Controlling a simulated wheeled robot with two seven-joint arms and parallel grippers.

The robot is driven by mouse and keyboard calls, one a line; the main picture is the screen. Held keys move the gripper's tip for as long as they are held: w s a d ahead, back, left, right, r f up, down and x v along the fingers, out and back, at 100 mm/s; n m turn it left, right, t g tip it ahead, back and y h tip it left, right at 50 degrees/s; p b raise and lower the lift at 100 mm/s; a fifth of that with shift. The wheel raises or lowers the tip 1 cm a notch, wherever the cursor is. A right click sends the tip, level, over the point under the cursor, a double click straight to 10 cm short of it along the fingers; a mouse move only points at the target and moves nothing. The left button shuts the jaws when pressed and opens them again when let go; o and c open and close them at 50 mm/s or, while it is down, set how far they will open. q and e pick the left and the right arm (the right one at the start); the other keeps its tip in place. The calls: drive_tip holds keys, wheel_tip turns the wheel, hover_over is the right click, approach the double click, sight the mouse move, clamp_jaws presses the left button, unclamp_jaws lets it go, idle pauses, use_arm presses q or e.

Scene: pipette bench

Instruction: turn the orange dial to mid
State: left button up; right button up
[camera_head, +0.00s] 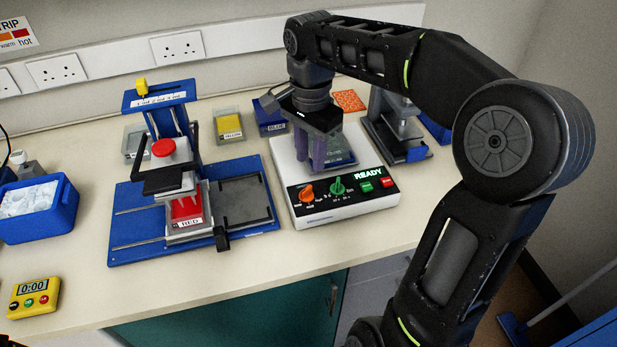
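The orange dial (307,192) is on the left of the black front panel of a white machine (345,211). Small print surrounds it, too small to read, and I cannot tell which mark it points to. A green dial (338,186) is just right of it. My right gripper (312,162) hangs over the top of the machine, behind the dials, fingers pointing down. Its two fingers look apart with a narrow gap, and I see nothing held. It is apart from the orange dial. My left gripper is not in view.
A blue-based press (130,235) stands close on the left, a grey stand (395,130) behind right. A yellow timer (34,297) lies front left. Bench in front is clear.

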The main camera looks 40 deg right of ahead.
sight(310, 185)
wheel_tip(310, 185, down, 8)
drive_tip(key=shift+r+p, duration=0.15)
drive_tip(key=shift+p, duration=0.35)
clamp_jaws()
idle(0.5)
